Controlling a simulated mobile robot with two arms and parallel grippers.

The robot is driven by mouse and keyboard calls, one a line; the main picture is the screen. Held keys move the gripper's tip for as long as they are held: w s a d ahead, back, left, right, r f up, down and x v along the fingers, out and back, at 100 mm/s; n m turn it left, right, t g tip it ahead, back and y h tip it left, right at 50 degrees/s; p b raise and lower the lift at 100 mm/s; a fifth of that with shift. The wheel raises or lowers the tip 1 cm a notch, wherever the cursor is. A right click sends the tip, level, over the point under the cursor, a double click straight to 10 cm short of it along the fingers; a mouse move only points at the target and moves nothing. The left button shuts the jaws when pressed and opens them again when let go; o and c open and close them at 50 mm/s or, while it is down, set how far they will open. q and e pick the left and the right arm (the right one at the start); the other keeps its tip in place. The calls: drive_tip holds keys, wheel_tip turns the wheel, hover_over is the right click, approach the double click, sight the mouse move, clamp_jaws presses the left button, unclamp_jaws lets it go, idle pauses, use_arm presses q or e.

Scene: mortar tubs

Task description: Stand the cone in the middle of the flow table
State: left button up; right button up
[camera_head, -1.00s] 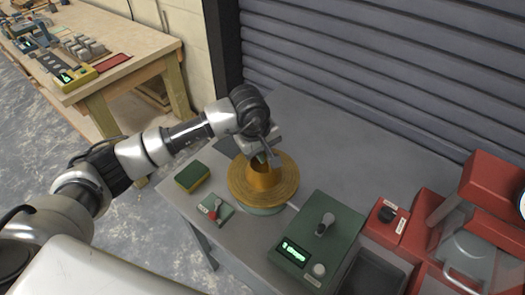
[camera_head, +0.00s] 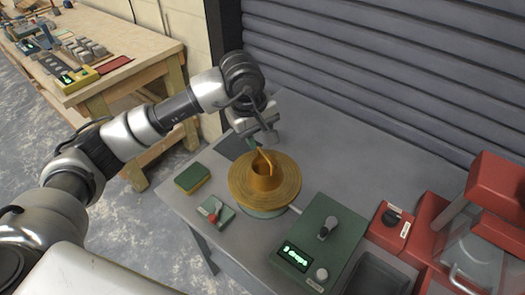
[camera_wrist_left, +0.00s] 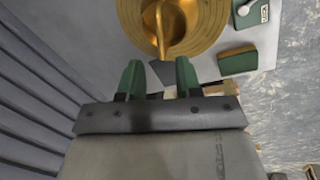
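The brass cone (camera_head: 263,180) stands upright on the round brass top of the flow table (camera_head: 289,188), about at its middle. Its open top and a handle-like strip on its side show. The cone (camera_wrist_left: 178,22) and table top (camera_wrist_left: 218,22) also show at the top of the left wrist view, cut off by the edge. My left gripper (camera_head: 262,143) is just behind the cone, apart from it. In the left wrist view its two green fingers (camera_wrist_left: 160,77) are spread with nothing between them. My right gripper is not in view.
A ribbed shutter (camera_head: 370,70) rises behind.

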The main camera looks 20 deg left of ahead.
use_arm(q)
drive_tip(key=shift+s+a+r+b, duration=0.15)
drive_tip(key=shift+s+r, duration=0.05)
drive_tip(key=shift+r, duration=0.95)
drive_tip(key=shift+s+a+r+b, duration=0.15)
drive_tip(key=shift+r, duration=0.95)
